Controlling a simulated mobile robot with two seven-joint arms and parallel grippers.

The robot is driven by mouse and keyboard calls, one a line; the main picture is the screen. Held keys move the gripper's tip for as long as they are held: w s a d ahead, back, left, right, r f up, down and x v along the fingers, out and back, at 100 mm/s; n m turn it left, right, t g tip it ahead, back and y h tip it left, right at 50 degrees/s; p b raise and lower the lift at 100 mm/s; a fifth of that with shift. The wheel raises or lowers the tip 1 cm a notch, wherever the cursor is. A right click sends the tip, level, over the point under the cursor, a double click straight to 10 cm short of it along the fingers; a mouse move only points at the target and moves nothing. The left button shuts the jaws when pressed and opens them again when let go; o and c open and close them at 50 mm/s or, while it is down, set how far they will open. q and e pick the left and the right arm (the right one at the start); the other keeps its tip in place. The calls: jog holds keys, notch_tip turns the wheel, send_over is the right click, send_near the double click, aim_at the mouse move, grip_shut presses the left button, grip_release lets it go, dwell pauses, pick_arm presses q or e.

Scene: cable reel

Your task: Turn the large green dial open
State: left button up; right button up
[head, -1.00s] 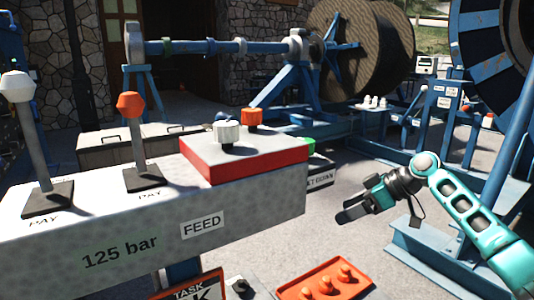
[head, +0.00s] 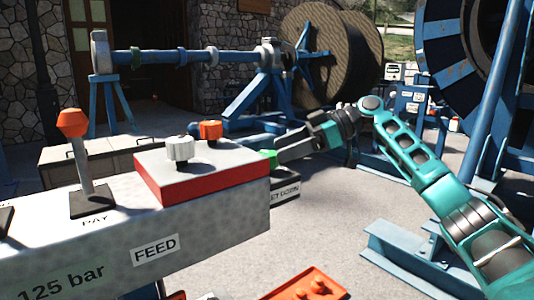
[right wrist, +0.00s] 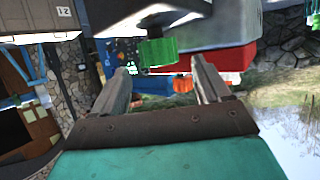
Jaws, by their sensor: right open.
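The green dial (head: 271,158) shows as a small green patch at the right end of the console, partly hidden by the red-sided block and by my gripper. In the right wrist view the green dial (right wrist: 158,50) has a ribbed rim and lies just ahead of the fingertips, between their lines. My right gripper (head: 280,154) reaches in from the right beside the dial. It is open and empty in the right wrist view (right wrist: 162,66); I cannot tell whether a finger touches the dial. My left gripper is not in view.
The red-sided block (head: 202,172) carries a white knob (head: 180,149) and an orange knob (head: 209,131). An orange-topped lever (head: 73,123) stands left on the console. An orange tray (head: 312,285) lies low in front. A blue frame (head: 405,262) stands at right.

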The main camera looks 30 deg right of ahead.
aim_at(273, 153)
jog(key=x, duration=0.5)
jog(key=shift+d, duration=0.1)
jog(key=shift+c, duration=0.6)
jog(key=c, duration=0.8)
